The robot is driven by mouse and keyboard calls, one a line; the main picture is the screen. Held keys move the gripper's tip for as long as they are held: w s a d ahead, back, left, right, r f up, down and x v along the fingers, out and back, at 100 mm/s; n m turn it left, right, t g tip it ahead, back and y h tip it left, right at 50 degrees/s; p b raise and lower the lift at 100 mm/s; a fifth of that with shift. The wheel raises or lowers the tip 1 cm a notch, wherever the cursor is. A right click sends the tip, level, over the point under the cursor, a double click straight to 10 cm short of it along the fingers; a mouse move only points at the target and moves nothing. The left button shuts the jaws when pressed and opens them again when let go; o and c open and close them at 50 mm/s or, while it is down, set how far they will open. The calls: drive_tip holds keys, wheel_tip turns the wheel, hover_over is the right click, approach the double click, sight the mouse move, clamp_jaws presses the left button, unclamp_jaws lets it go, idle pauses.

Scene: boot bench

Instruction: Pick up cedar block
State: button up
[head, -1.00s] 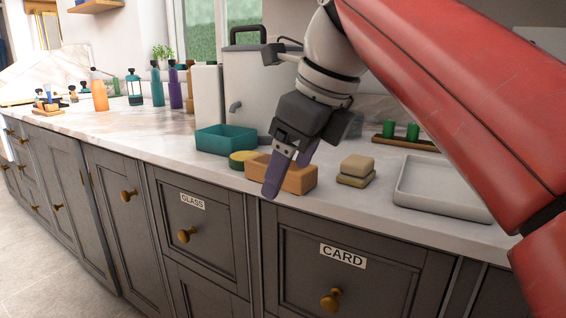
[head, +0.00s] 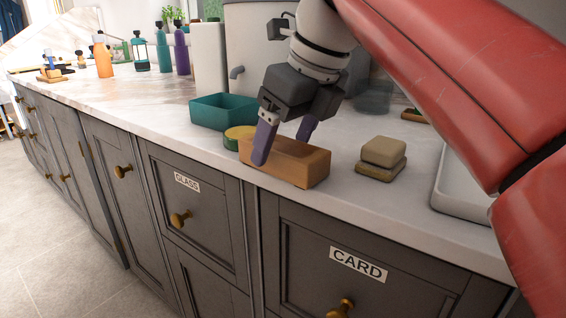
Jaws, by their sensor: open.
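The cedar block (head: 298,163), an orange-brown rectangular block, lies on the marble counter near its front edge. My gripper (head: 284,150) is open and angled down at the block's left part. One purple finger is in front of the block's near face and the other shows behind its top edge. The fingers appear to straddle the block; whether either one touches it I cannot tell.
A green-and-yellow round item (head: 236,136) sits just left of the block, with a teal bin (head: 221,112) behind it. Stacked tan blocks (head: 381,158) stand to the right, and a white tray (head: 462,195) lies farther right. Counter between is clear.

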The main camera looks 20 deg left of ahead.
sight(282, 144)
drive_tip(key=shift+x, duration=1.05)
drive_tip(key=shift+f, duration=0.25)
drive_tip(key=shift+c, duration=0.3)
drive_tip(key=c, duration=1.1)
wheel_tip(282, 144, up, 9)
drive_tip(key=p, duration=0.2)
drive_tip(key=shift+w+f+p, duration=0.1)
drive_tip(key=shift+f+p, duration=0.05)
drive_tip(key=shift+p, duration=0.15)
drive_tip(key=shift+r, duration=0.9)
